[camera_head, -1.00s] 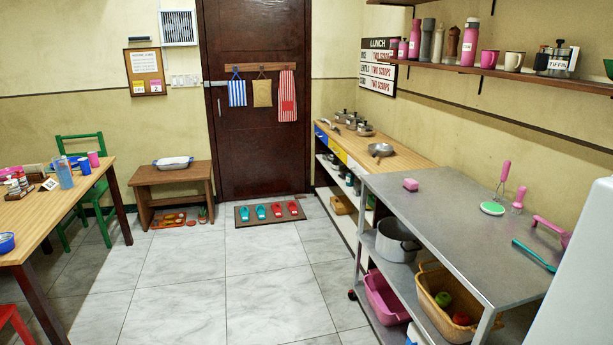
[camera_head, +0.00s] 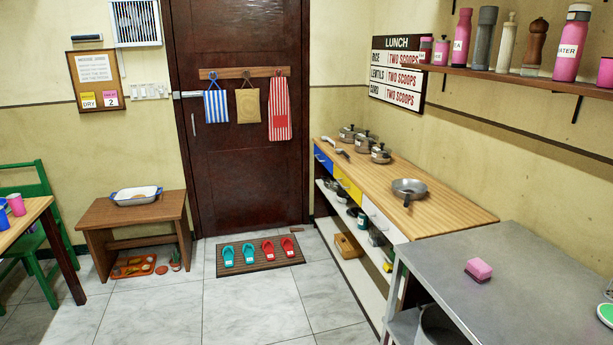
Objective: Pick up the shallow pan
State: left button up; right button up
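The shallow pan (camera_head: 409,187) is a small metal pan with a dark handle. It rests on the right part of the long wooden counter (camera_head: 455,205) along the right wall, its handle pointing toward the front. Nothing covers it. Neither of my grippers shows in the head view, and the pan stands well ahead of me.
Several lidded pots (camera_head: 365,141) and ladles stand farther back on the counter. A steel table (camera_head: 520,275) with a pink sponge (camera_head: 478,270) is at the near right. A low bench (camera_head: 135,215) and a mat with slippers (camera_head: 260,256) are by the door. The tiled floor between is clear.

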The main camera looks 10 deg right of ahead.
aim_at(407, 189)
jog(key=i, duration=1)
jog(key=i+j+z, duration=0.15)
jog(key=i, duration=0.8)
